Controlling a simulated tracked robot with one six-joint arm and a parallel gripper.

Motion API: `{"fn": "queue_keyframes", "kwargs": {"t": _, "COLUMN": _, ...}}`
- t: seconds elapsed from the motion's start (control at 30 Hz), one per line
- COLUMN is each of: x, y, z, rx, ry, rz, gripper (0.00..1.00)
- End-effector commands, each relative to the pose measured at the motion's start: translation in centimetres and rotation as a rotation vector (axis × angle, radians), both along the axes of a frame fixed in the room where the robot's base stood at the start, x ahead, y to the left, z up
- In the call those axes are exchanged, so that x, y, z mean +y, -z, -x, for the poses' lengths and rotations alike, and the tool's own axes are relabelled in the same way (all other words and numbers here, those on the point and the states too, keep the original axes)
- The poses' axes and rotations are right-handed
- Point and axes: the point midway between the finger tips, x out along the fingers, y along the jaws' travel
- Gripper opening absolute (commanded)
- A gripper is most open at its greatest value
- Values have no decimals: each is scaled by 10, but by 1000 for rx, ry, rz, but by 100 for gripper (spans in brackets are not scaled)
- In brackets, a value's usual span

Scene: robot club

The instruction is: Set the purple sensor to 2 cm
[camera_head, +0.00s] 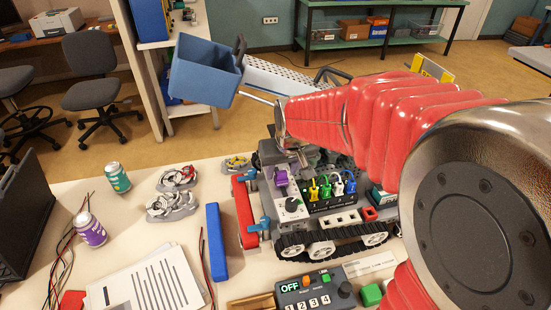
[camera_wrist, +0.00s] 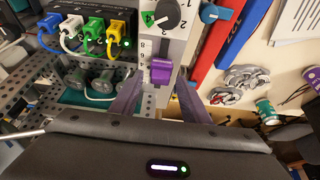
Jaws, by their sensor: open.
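The purple sensor (camera_wrist: 161,72) sits on a pale upright scale strip (camera_wrist: 152,47) in the wrist view, beside the lower numbers. Its exact reading cannot be made out. In the head view the purple sensor (camera_head: 281,178) shows at the left of the robot model's panel, above a black dial. My gripper (camera_wrist: 161,84) is open, with one finger on each side of the sensor. The fingers look apart from it, though contact is hard to tell. In the head view my arm reaches over the model and my fingertips are largely hidden.
Coloured plugs (camera_wrist: 90,32) stand close to the left of the scale. A black dial (camera_wrist: 167,12) is at its upper end. A red bar (camera_head: 243,211) and a blue bar (camera_head: 217,242) lie to the left. Cans (camera_head: 91,229) and papers (camera_head: 148,287) occupy the table's left.

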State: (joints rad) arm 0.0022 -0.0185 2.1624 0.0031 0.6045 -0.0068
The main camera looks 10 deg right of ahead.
Motion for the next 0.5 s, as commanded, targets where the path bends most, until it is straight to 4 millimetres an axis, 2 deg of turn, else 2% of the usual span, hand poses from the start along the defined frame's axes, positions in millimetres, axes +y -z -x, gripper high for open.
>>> {"fn": "queue_keyframes", "kwargs": {"t": 0.2, "x": 0, "y": 0, "z": 0, "rx": 0, "ry": 0, "rz": 0, "gripper": 42}}
{"fn": "queue_keyframes", "kwargs": {"t": 0.5, "x": 0, "y": 0, "z": 0, "rx": 0, "ry": 0, "rz": 0, "gripper": 21}}
